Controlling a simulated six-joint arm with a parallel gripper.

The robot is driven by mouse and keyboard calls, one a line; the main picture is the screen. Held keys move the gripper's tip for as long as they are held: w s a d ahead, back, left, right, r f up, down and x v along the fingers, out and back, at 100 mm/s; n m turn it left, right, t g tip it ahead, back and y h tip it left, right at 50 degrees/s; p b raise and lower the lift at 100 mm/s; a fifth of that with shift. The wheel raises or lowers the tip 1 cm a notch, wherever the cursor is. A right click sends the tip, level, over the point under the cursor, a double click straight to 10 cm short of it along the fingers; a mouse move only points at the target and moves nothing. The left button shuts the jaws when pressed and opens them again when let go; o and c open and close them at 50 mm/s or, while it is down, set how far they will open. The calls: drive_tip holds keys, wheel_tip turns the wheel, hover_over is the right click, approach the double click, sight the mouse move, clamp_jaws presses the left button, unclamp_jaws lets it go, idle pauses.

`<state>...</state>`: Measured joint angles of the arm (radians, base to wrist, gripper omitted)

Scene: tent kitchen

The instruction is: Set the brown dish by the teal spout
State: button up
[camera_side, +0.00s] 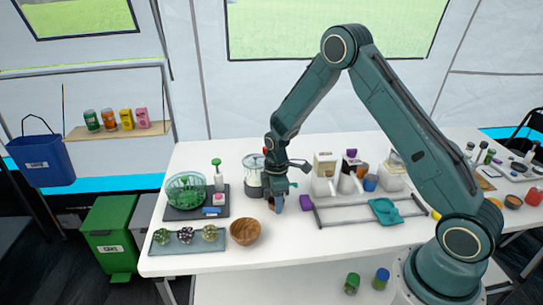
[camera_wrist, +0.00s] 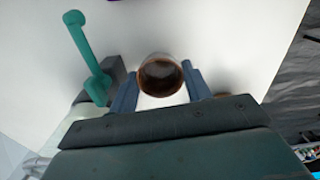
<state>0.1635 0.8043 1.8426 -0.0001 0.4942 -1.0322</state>
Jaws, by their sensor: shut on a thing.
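In the wrist view, a small round brown dish (camera_wrist: 160,75) sits between the two blue-grey fingers of my gripper (camera_wrist: 160,88), which is shut on it. I look down into its dark inside. The teal spout (camera_wrist: 88,52) is a long bar with rounded ends, left of the dish and apart from it, beside a dark grey block. In the side view, my gripper (camera_side: 278,207) points down low over the white table, right of a clear-topped container (camera_side: 253,174). Whether the dish touches the table is unclear.
A wooden bowl (camera_side: 246,232) stands left of my gripper, in front. A purple block (camera_side: 305,202) and a grey rail frame (camera_side: 345,220) with a teal tray (camera_side: 385,210) lie to the right. Dispensers (camera_side: 326,172) stand behind. The table's front strip is clear.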

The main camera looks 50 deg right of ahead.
drive_tip(key=shift+f, duration=0.75)
drive_tip(key=shift+f, duration=0.15)
drive_tip(key=o, duration=0.5)
wheel_tip(320, 180, up, 12)
idle(0.4)
drive_tip(key=shift+r, duration=0.25)
